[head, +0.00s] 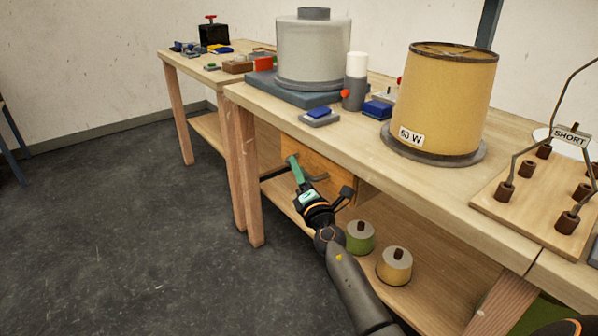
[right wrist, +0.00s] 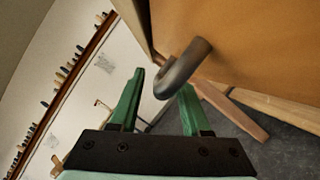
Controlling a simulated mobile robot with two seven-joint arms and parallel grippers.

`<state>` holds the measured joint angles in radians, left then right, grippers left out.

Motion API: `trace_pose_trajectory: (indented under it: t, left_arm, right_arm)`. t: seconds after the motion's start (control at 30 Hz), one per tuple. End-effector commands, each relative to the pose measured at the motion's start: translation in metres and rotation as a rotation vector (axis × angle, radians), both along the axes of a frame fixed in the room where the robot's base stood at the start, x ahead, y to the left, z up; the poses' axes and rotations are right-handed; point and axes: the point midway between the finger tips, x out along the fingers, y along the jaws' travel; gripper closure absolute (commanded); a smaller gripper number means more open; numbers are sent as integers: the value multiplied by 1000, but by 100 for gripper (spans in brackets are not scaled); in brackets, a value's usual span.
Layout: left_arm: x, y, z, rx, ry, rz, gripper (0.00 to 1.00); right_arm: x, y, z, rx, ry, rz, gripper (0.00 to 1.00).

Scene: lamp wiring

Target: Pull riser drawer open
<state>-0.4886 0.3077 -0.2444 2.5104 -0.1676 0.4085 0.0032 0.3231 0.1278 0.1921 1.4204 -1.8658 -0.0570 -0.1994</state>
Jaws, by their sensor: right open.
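The drawer (head: 325,172) is an orange-brown wooden box under the workbench top. Its front also fills the upper right of the right wrist view (right wrist: 255,50). A dark curved handle (right wrist: 182,68) stands out from that front. My right gripper (head: 293,160) is at the drawer front with its green fingers apart. In the right wrist view the handle shows between the two open fingers (right wrist: 160,88), with no clear grip on it. In the head view the gripper partly hides the handle and drawer front. My left gripper is not in view.
The workbench top (head: 380,130) carries a yellow lampshade (head: 445,100), a grey cylinder (head: 313,55) and a board with terminals (head: 540,195). Green (head: 360,237) and yellow (head: 394,266) weights stand on the lower shelf. Bench legs (head: 247,180) stand left of the gripper. The floor (head: 110,230) there is clear.

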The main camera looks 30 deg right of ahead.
Motion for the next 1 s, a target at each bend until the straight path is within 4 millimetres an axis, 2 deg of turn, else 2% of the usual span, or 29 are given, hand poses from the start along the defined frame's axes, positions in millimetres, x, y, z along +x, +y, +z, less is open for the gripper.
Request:
trace_pose_trajectory:
  t: [0.37, 0.8, 1.0]
  left_arm:
    - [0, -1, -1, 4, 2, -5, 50]
    - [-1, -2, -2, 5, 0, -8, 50]
    - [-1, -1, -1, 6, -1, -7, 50]
  right_arm:
    - [5, -2, 1, 0, 0, 0, 53]
    - [4, -2, 1, 0, 0, 0, 100]
    - [5, -2, 1, 0, 0, 0, 100]
